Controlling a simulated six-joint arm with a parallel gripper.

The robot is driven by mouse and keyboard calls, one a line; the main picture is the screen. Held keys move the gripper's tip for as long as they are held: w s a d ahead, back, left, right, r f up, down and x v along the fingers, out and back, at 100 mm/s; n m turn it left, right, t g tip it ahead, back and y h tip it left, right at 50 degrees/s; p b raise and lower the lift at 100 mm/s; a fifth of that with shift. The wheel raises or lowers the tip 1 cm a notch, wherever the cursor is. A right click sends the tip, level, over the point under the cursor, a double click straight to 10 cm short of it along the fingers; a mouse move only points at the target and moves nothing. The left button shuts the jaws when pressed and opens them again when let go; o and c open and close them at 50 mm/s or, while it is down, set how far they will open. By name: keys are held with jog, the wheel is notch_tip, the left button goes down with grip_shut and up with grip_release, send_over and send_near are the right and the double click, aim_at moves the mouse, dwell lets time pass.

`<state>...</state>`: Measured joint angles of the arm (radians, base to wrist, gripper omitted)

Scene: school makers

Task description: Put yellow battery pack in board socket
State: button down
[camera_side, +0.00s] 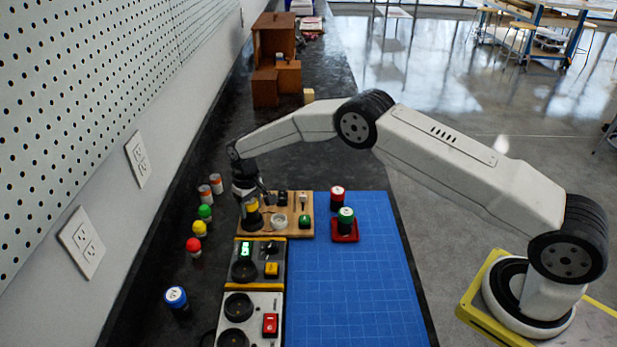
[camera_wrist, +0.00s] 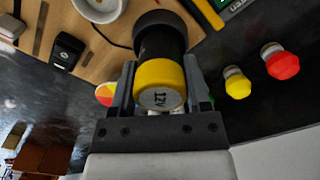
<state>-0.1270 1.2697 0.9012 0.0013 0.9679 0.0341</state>
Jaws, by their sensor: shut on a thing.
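The yellow battery pack (camera_side: 252,208) is upright over the left end of the wooden board (camera_side: 292,232) in the side view. In the wrist view the pack (camera_wrist: 160,84) shows a yellow end facing the camera and a dark body. My gripper (camera_side: 254,200) is shut on the pack, with one finger on each side of its yellow end; it also shows in the wrist view (camera_wrist: 157,92). A dark round socket (camera_wrist: 152,20) shows at the pack's far end, lined up with it. The pack hides the socket's inside, so I cannot tell how deep it sits.
A green-topped pack (camera_side: 346,216) stands in a red tray, beside a red pack (camera_side: 337,194). Several coloured bulbs (camera_side: 200,228) line the wall side. The blue mat (camera_side: 350,290) is mostly clear.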

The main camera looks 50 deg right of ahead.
jog(key=shift+f, duration=0.55)
dwell(0.7)
jog(key=shift+c, duration=1.6)
grip_release()
jog(key=shift+r, duration=5.45)
